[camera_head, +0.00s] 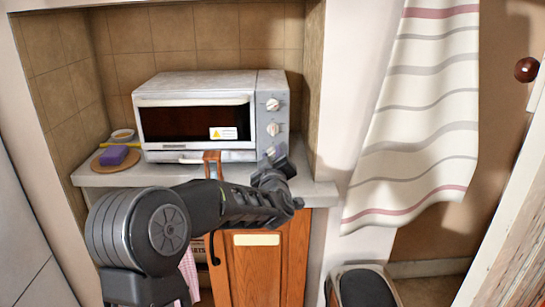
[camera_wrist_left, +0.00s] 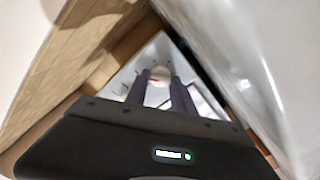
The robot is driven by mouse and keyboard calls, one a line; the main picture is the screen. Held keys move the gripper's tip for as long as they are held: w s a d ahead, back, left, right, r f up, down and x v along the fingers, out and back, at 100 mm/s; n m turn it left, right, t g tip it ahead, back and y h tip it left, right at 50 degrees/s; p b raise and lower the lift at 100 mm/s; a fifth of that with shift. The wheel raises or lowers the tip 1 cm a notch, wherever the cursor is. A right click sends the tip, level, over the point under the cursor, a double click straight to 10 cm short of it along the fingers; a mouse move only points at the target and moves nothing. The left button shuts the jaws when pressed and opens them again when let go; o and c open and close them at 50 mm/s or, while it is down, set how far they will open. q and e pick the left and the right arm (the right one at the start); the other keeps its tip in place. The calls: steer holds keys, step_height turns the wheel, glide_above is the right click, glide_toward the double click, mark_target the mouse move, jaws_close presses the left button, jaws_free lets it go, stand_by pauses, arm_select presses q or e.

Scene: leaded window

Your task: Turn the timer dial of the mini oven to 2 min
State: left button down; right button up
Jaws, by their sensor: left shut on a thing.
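The mini oven (camera_head: 196,83) is a silver-white box with a dark glass door and a control panel on its right side. Two white dials show on the panel, an upper one (camera_head: 272,104) and a middle one (camera_head: 273,128). My left gripper (camera_head: 277,153) is at the panel's lower part, below the middle dial, and covers what is there. In the left wrist view, a round white dial (camera_wrist_left: 160,76) sits between the tips of the two dark fingers, and the gripper is shut on it. Its markings are too small to read. My right gripper is not in view.
The oven stands on a grey counter (camera_head: 318,192) in a tiled alcove. A purple sponge (camera_head: 114,156) and a small bowl (camera_head: 122,135) are at its left. A wooden cabinet (camera_head: 262,275) is below. A striped curtain (camera_head: 420,110) hangs at the right above a pedal bin (camera_head: 362,287).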

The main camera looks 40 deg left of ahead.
arm_select(q)
steer(key=c, duration=1.1)
jaws_free()
steer(key=shift+s, duration=0.1)
steer(key=shift+v, duration=3.8)
